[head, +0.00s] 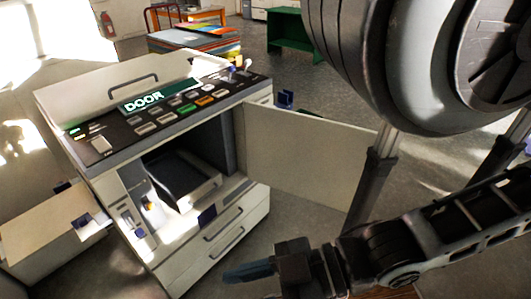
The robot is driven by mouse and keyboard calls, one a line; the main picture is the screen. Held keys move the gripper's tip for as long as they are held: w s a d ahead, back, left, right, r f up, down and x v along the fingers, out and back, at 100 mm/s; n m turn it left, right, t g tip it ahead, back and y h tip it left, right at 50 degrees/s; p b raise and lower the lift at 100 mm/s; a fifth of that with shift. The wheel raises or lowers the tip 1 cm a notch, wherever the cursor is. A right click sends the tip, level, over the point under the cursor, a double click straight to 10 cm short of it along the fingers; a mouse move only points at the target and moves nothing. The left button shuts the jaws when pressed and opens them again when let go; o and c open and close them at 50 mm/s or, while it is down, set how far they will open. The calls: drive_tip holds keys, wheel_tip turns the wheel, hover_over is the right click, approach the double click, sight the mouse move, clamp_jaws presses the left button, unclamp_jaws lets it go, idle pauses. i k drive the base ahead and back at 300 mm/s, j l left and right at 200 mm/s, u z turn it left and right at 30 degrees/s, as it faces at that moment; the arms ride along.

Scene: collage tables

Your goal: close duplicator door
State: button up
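The duplicator (95,110) is a white and dark machine at the left and middle of the head view, with a lit "DOOR" display on its top panel. Its door (310,155) is a pale flat panel, standing wide open to the right of the front opening. The opening shows a dark inner unit (180,178). My gripper (248,271) is low in the view, below the door and in front of the drawers, pointing left. I see no contact with the door. Its fingers overlap from this angle, so their gap is hidden. Nothing shows in them.
Drawers (230,233) sit under the opening. A side tray (45,232) juts out at the left. Stacked coloured paper (195,40) and a green stand (295,35) are behind. My arm covers much of the right side. Bare floor shows below the door.

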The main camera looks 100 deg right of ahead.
sight(320, 160)
drive_tip(key=k+l, duration=0.25)
drive_tip(key=l, duration=0.2)
drive_tip(key=k+l, duration=0.3)
drive_tip(key=l, duration=0.15)
drive_tip(key=k+l, duration=0.25)
drive_tip(key=l, duration=0.25)
drive_tip(key=k+l, duration=0.3)
drive_tip(key=l, duration=0.15)
drive_tip(key=k+l+u, duration=0.15)
drive_tip(key=k+l, duration=0.2)
drive_tip(key=l, duration=0.2)
drive_tip(key=k+l+u, duration=0.1)
drive_tip(key=k+l, duration=0.25)
drive_tip(key=l, duration=0.2)
drive_tip(key=k+l+u, duration=0.15)
drive_tip(key=k+l, duration=0.25)
drive_tip(key=k+l+z, duration=0.15)
drive_tip(key=k+l, duration=0.2)
